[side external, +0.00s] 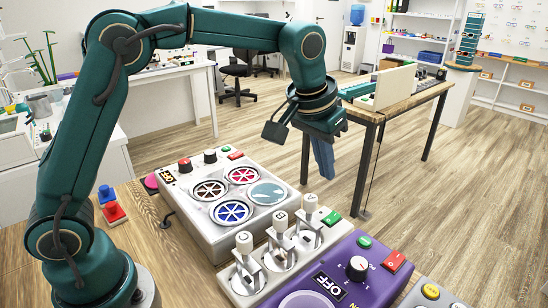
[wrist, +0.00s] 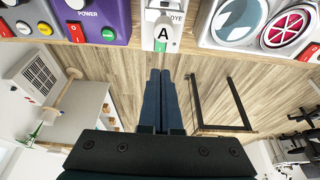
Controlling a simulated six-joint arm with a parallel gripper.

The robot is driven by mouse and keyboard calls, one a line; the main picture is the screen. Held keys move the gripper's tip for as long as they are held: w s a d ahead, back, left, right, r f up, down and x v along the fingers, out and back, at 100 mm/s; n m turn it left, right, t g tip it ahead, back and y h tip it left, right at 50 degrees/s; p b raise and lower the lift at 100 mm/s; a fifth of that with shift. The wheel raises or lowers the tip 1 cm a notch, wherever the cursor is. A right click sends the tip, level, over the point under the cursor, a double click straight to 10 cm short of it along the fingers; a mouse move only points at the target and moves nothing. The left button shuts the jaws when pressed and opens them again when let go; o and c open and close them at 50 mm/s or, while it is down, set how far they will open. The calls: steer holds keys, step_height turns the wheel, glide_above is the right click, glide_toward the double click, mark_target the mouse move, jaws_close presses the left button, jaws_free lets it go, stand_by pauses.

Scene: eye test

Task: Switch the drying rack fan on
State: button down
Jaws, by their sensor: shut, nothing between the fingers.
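My gripper (side external: 323,172) points down with its dark blue fingers together and empty, above and beyond the far right corner of the white unit. In the wrist view the closed fingers (wrist: 160,73) end just short of a lever knob marked A (wrist: 163,33). The white unit (side external: 213,177) has several round fan-like discs, one blue (side external: 232,212) and one red (side external: 243,175). It carries black knobs (side external: 210,156), a red rocker (side external: 235,154) and a small OFF display (side external: 167,176). I see no label naming the drying rack fan. My gripper touches no control.
A lever panel (side external: 245,265) with three upright levers, one part labelled DYE, stands beside the white unit. A purple panel (side external: 343,258) has an OFF display (side external: 329,285), a knob (side external: 357,267) and a red switch (side external: 394,261). A wooden table (side external: 395,95) stands behind my gripper.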

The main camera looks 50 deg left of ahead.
mark_target(336, 213)
steer(key=shift+v, duration=1.05)
steer(key=shift+w+r, duration=0.15)
steer(key=shift+w, duration=0.55)
steer(key=x, duration=1.4)
steer(key=shift+s, duration=0.4)
steer(key=shift+f, duration=0.2)
